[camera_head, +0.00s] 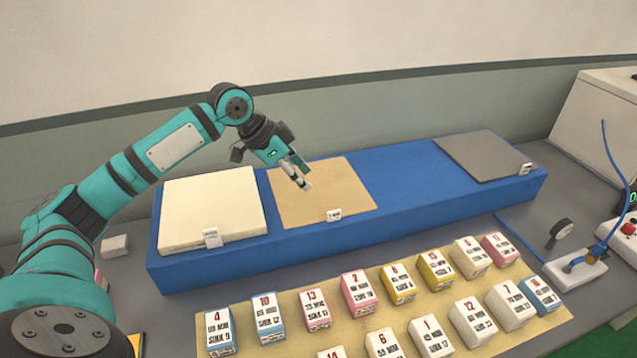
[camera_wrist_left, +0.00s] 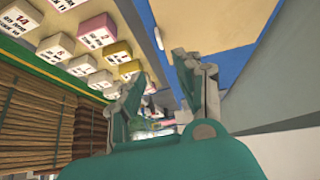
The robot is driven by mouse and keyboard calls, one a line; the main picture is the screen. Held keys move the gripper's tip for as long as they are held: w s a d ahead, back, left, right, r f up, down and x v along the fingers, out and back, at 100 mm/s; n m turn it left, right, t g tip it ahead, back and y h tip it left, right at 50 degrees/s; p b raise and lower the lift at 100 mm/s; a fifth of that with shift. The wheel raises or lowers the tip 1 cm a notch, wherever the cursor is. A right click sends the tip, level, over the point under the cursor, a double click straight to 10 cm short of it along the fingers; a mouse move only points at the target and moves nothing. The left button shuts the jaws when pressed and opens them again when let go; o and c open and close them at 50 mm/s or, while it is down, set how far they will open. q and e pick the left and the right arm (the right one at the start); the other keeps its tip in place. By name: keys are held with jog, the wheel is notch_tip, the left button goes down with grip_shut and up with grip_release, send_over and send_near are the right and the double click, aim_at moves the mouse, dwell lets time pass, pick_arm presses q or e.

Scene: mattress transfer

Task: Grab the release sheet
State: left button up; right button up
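A thin tan sheet (camera_head: 335,185), likely the release sheet, lies flat in the middle of a long blue platform (camera_head: 410,215). A small white tag (camera_head: 334,215) stands at its front edge; its print is too small to read. My left gripper (camera_head: 304,182) is over the left part of the tan sheet, tilted down, and holds nothing that I can see. In the left wrist view its two fingers (camera_wrist_left: 160,85) stand apart, with tan surface (camera_wrist_left: 205,22) and blue platform beyond them. Whether the fingertips touch the sheet is unclear. My right gripper is not in view.
A thick cream pad (camera_head: 210,205) lies left of the sheet and a dark grey slab (camera_head: 485,155) at the platform's right end. Bare blue surface lies between sheet and slab. Several numbered boxes (camera_head: 362,292) stand in front.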

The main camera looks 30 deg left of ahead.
pick_arm(q)
jog(key=p+x, duration=0.1)
jog(key=x, duration=0.3)
jog(key=p, duration=0.1)
send_over(332, 212)
jog(key=s+a, duration=0.2)
notch_tip(332, 212, down, 4)
jog(key=shift+s+r, duration=0.1)
jog(key=shift+r, duration=0.05)
jog(key=shift+w+d+f, duration=0.15)
jog(key=shift+w+f, duration=0.05)
jog(key=shift+f, duration=0.25)
jog(key=shift+d+f+p, duration=0.15)
jog(key=shift+f+p, duration=0.05)
jog(key=shift+p, duration=0.3)
jog(key=p+x, duration=0.1)
jog(key=x, duration=0.2)
jog(key=shift+w+f+p, duration=0.2)
jog(key=shift+f+p, duration=0.15)
jog(key=shift+w+f, duration=0.15)
jog(key=shift+f, duration=0.15)
jog(key=shift+d+f, duration=0.1)
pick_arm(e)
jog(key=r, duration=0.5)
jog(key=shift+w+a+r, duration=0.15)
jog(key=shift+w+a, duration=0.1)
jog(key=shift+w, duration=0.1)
